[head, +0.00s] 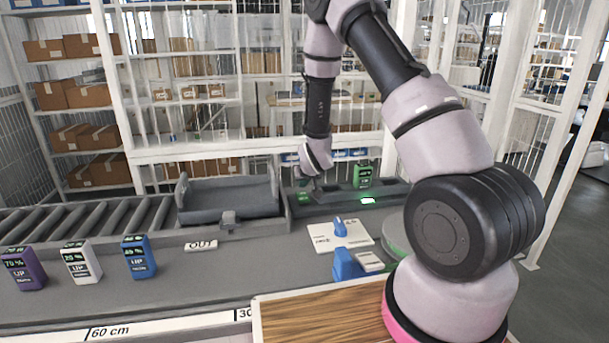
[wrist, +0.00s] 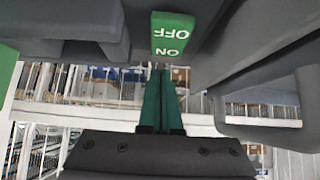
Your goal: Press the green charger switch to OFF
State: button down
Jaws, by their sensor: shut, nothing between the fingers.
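The green charger switch (wrist: 173,33) shows in the wrist view at the top middle, with the words OFF and ON upside down; the ON end is nearest my fingertips. My gripper (wrist: 161,72) is shut and empty, its two teal fingers together just below the ON end. I cannot tell whether the tips touch the switch. In the head view my gripper (head: 314,187) is low over the dark charger housing (head: 330,199), beside a small green patch that seems to be the switch (head: 304,197). A green battery (head: 363,174) stands in the housing, near a lit green light (head: 368,201).
Purple (head: 23,268), white (head: 81,262) and blue (head: 138,256) batteries stand on the left of the grey bench. A grey tray (head: 229,202) sits by the rollers.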

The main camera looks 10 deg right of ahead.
jog(key=shift+f, duration=0.65)
jog(key=shift+w+f, duration=0.15)
jog(key=shift+f, duration=0.25)
jog(key=shift+r, duration=0.1)
jog(key=shift+s+r, duration=0.2)
jog(key=shift+s, duration=0.55)
jog(key=shift+r, duration=0.1)
